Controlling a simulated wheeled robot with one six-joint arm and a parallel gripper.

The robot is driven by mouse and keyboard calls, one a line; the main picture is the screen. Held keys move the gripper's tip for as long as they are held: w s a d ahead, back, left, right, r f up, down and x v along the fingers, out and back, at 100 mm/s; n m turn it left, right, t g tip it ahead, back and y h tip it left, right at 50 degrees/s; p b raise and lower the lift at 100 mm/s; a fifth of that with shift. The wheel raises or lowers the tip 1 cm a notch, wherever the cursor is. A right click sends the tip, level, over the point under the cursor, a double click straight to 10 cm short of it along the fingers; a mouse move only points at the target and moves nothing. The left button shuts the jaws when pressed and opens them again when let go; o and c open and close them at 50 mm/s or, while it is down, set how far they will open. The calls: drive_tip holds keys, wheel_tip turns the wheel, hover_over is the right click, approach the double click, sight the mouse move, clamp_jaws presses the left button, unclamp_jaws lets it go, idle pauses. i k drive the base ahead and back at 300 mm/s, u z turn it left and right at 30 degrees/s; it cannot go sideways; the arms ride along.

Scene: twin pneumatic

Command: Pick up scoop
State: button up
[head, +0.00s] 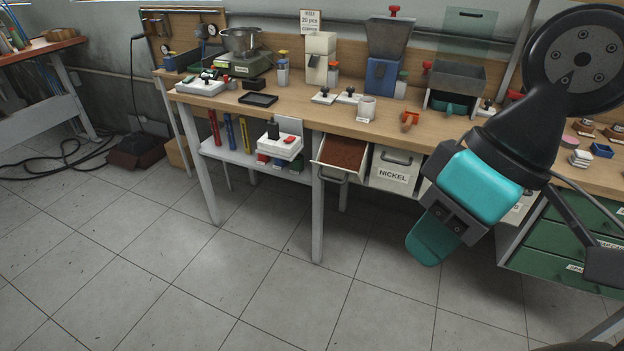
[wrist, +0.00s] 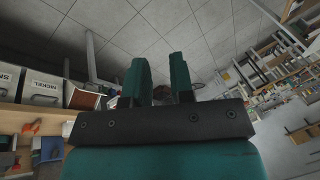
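I cannot make out a scoop with certainty. A small orange object (head: 409,120) lies on the workbench top, right of a white mug-like cup (head: 366,109); its shape is too small to tell whether it is the scoop. An orange item (wrist: 32,127) also shows at the left of the wrist view. My gripper (head: 432,240) hangs in front of the bench, below its top and over the floor, away from the orange object. In the wrist view its two teal fingers (wrist: 160,75) stand apart with nothing held between them.
The wooden workbench (head: 290,108) carries a pot (head: 241,40), a blue hopper machine (head: 384,70) and a grey bin (head: 455,83). An open drawer (head: 342,152) with reddish-brown contents juts out beside a bin labelled NICKEL (head: 393,172). Tiled floor in front is clear.

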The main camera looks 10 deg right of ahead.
sight(410, 118)
drive_tip(key=z, duration=1.1)
drive_tip(key=i, duration=1.65)
drive_tip(key=u, duration=1.3)
